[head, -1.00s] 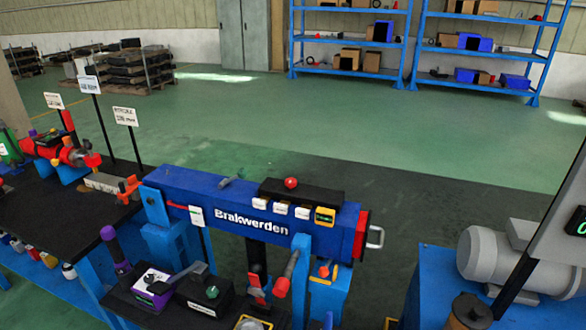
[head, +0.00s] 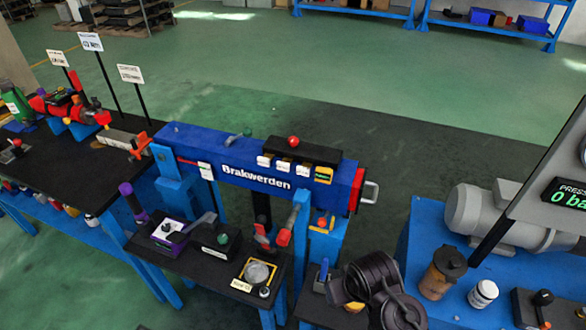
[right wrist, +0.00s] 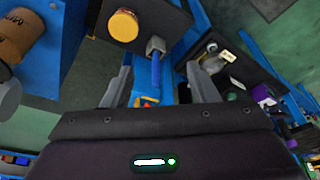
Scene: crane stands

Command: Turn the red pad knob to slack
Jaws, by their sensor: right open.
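Red knobs show in several places, and I cannot tell which one is the pad knob. A red ball knob (head: 293,141) sits on the black box on top of the blue Brakwerden beam (head: 205,150). A small red-orange piece (head: 321,222) sits on a blue stand below the beam; what looks like it shows low between my fingers in the right wrist view (right wrist: 146,101). A red-ended grey lever (head: 284,237) stands left of it. My right gripper (right wrist: 160,85) is open and empty. My black right arm (head: 375,280) shows low in the head view. My left gripper is out of view.
A black platform (right wrist: 100,70) holds a blue lever (right wrist: 155,68) and a yellow round piece (right wrist: 123,25). Left of it, a black bench carries a green knob (head: 223,239) and a grey dial (head: 257,272). A motor (head: 480,220) stands at right.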

